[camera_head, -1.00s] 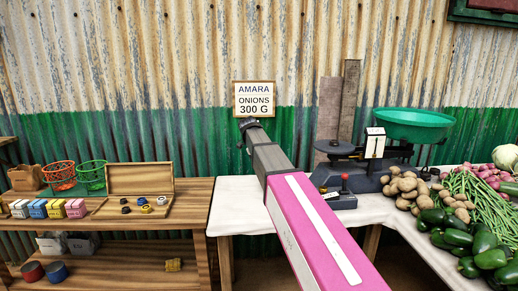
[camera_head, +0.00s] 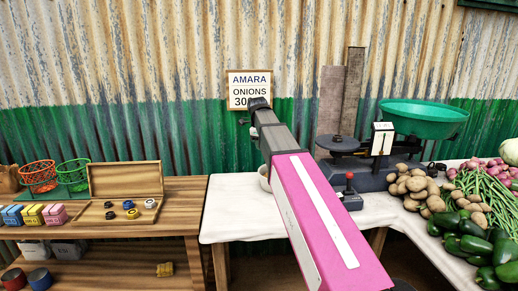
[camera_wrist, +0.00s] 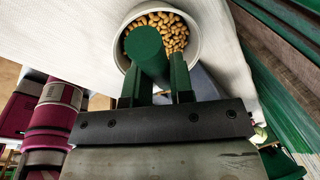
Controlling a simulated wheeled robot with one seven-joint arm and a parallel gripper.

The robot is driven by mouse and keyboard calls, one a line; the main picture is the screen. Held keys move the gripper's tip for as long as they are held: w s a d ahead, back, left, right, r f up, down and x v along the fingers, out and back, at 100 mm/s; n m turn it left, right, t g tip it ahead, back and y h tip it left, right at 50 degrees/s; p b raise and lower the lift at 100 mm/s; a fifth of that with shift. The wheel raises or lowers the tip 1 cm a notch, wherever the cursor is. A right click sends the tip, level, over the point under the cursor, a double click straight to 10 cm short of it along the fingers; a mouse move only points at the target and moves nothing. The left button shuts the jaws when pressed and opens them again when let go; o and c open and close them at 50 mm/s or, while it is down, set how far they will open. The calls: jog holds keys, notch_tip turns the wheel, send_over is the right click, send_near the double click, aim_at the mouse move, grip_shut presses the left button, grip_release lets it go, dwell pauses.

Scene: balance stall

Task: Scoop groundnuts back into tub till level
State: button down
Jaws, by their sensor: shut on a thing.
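In the wrist view a white round tub (camera_wrist: 194,40) holds tan groundnuts (camera_wrist: 172,26). My gripper (camera_wrist: 157,72) is shut on a dark green cylindrical thing (camera_wrist: 146,44), perhaps the scoop. Its round end lies over the tub's left part in this view and hides some nuts. I cannot tell whether it touches them, nor how high the nuts stand against the rim. In the head view only a sliver of the white tub (camera_head: 264,180) shows beside my arm, on the white-covered table (camera_head: 230,222). My gripper is hidden there.
A balance with a green pan (camera_head: 424,118) and a flat plate (camera_head: 338,144) stands right of my arm. Potatoes (camera_head: 414,186) and green peppers (camera_head: 458,232) crowd the right side. A wooden weight box (camera_head: 126,178) sits on the left bench. A sign (camera_head: 249,90) hangs behind.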

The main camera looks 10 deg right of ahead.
jog(key=shift+s+d+r+t+y, duration=0.3)
jog(key=shift+d+r+y, duration=0.25)
jog(key=shift+y, duration=0.25)
jog(key=shift+s+d+r+t+y, duration=0.3)
jog(key=shift+d+y, duration=0.1)
jog(key=shift+y, duration=0.2)
jog(key=shift+s+d+r+t+y, duration=0.15)
jog(key=shift+d+r+t+y, duration=0.2)
jog(key=shift+y, duration=0.25)
jog(key=shift+s+d+r+m+t+y, duration=0.15)
jog(key=shift+s+d+r+t+y, duration=0.1)
jog(key=shift+d+y, duration=0.25)
jog(key=shift+s+d+r+m+t+y, duration=0.1)
jog(key=shift+d+r+m+t+y, duration=0.1)
jog(key=shift+d+y, duration=0.25)
jog(key=shift+s+d+t+y, duration=0.35)
jog(key=shift+d+y, duration=0.2)
jog(key=shift+y, duration=0.2)
jog(key=shift+w+a+r, duration=0.1)
jog(key=shift+w+a, duration=0.05)
jog(key=shift+w, duration=0.05)
